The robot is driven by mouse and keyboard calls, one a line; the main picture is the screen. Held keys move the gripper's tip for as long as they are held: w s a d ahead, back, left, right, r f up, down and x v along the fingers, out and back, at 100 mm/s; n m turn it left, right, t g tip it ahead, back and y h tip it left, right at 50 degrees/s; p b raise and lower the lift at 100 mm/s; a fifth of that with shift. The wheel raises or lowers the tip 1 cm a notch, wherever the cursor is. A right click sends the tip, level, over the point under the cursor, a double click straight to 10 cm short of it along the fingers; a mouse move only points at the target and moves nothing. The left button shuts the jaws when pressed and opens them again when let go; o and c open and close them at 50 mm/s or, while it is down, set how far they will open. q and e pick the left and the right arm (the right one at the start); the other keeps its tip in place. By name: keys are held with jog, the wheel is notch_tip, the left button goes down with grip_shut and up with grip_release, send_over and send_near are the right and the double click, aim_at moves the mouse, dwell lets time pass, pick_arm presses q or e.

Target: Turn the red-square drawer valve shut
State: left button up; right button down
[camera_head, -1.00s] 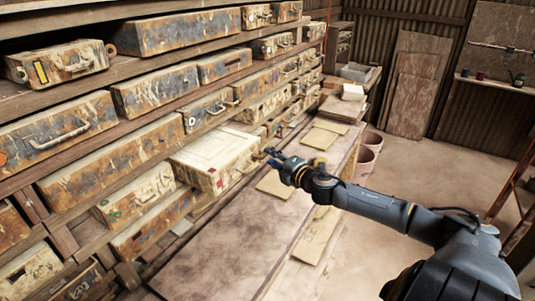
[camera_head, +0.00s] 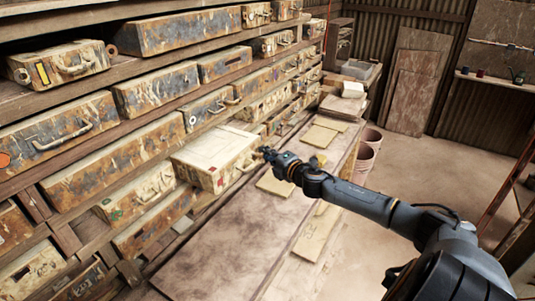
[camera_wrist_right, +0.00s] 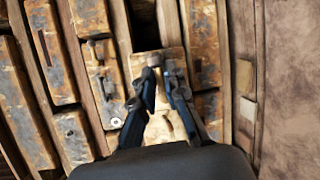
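A cream drawer (camera_head: 212,158) is pulled out from the shelf wall at the middle of the head view. A small red mark (camera_head: 221,183) shows on its front, and a pale handle (camera_head: 250,164) is at the front's right part. I cannot make out a separate valve. My right gripper (camera_head: 266,153) is at the drawer's front, close to the handle. In the right wrist view my right gripper (camera_wrist_right: 161,72) has its two dark fingers apart over the cream drawer (camera_wrist_right: 163,128), with a grey metal piece near the tips. Whether they touch it is unclear. My left gripper is out of view.
Rows of worn drawers (camera_head: 155,98) fill the shelf wall at the left. A dusty bench (camera_head: 232,240) runs below the pulled-out drawer, with flat tan boards (camera_head: 318,135) on it. Buckets (camera_head: 365,150) stand beyond the bench, and open floor (camera_head: 440,170) lies to the right.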

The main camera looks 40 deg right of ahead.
jog(key=shift+d, duration=0.1)
jog(key=shift+d+m+g+p, duration=0.1)
jog(key=shift+m+g+p, duration=0.2)
jog(key=shift+m+p, duration=0.4)
jog(key=c, duration=1.5)
grip_release()
jog(key=shift+o, duration=0.2)
jog(key=shift+d+f, duration=0.1)
jog(key=shift+d, duration=0.05)
